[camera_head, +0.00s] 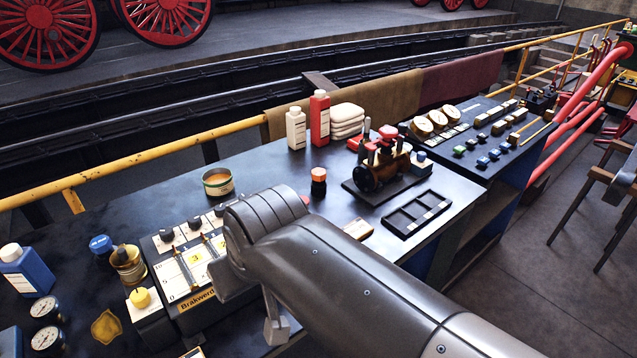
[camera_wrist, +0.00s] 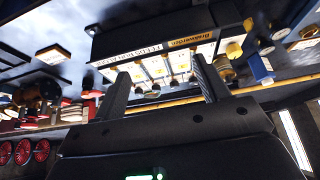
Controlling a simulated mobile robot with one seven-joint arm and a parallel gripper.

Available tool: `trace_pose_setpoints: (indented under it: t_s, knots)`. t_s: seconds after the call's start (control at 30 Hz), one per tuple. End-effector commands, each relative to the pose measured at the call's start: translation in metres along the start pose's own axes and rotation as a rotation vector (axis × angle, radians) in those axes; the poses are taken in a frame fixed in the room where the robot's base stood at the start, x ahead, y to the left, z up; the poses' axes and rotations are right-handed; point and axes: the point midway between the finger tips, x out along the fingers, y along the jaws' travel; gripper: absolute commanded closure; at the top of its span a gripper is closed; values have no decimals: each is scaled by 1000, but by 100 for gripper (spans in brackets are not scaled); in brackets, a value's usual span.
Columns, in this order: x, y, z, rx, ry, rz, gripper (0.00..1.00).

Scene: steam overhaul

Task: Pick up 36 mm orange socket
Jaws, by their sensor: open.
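A short dark cylinder with an orange top (camera_head: 318,182) stands upright on the dark workbench, right of the round tin. It may be the 36 mm orange socket; I cannot read a size on it. My gripper (camera_wrist: 160,85) is open, its two fingers spread with nothing held between them. In the head view my arm crosses the front of the bench and hides much of the gripper; a finger shows low, near the labelled case. The orange-topped cylinder is beyond my arm there, apart from the gripper. I cannot make it out surely in the wrist view.
The labelled case (camera_head: 188,280) stands left of my arm; it also shows upside down in the wrist view (camera_wrist: 150,45). A model engine (camera_head: 380,168), black tray (camera_head: 443,203), red bottle (camera_head: 320,120) and tin (camera_head: 217,182) stand around the cylinder. A yellow rail (camera_head: 130,163) runs behind.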

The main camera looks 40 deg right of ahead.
Motion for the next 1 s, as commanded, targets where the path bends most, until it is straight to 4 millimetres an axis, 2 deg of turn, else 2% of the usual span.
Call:
trace_pose_setpoints:
  t_s: [0.13, 0.27, 0.47, 0.67, 0.87, 1.0]
  knots:
    - [-1, 1, -4, 2, -3, 3, 32]
    - [-3, 6, -24, 13, -23, 23, 32]
    - [-4, 26, -85, 45, -82, 75, 32]
    - [8, 53, -147, 80, -144, 117, 32]
    - [30, 89, -204, 122, -206, 145, 32]
    - [52, 120, -238, 155, -248, 159, 32]
